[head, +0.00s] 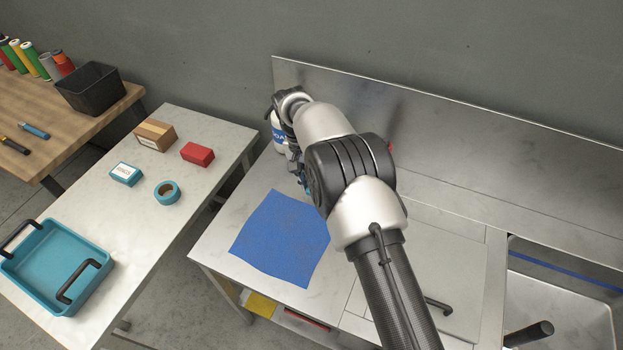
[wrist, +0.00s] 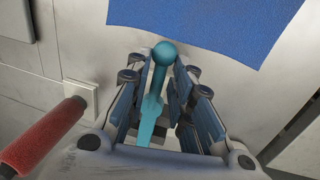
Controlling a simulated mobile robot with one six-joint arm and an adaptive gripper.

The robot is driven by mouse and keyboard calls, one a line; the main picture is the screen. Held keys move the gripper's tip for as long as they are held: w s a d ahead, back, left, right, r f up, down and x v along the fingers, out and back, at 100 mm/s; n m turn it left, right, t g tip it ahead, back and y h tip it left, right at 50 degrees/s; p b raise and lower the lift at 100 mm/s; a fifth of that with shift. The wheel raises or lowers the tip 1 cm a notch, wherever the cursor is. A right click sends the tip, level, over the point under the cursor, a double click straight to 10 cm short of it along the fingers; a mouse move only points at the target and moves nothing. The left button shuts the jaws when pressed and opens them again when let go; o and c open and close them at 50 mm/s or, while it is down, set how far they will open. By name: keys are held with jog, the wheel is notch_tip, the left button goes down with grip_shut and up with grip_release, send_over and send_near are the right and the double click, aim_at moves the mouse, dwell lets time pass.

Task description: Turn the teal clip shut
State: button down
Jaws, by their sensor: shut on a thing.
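The teal clip (wrist: 154,103) shows in the wrist view as a lever with a round ball at its top end. It stands between the two fingers of my gripper (wrist: 160,100), which is shut on it. The lower end of the clip runs down between the fingers to a base that is partly hidden. In the head view my arm covers most of the clip and the gripper, and only a small bit of teal shows beside the arm.
A blue cloth (head: 283,240) lies flat on the counter near the clip. A red handle (wrist: 42,138) is left of my gripper in the wrist view. A metal backsplash (head: 450,135) rises behind, and a sink (head: 560,300) is at right. A side table at left holds a teal tray (head: 62,250).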

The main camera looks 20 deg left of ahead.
jog(key=c, duration=1.6)
grip_release()
jog(key=shift+c, duration=0.2)
notch_tip(320, 180, up, 12)
jog(key=a, duration=0.2)
jog(key=shift+a, duration=0.2)
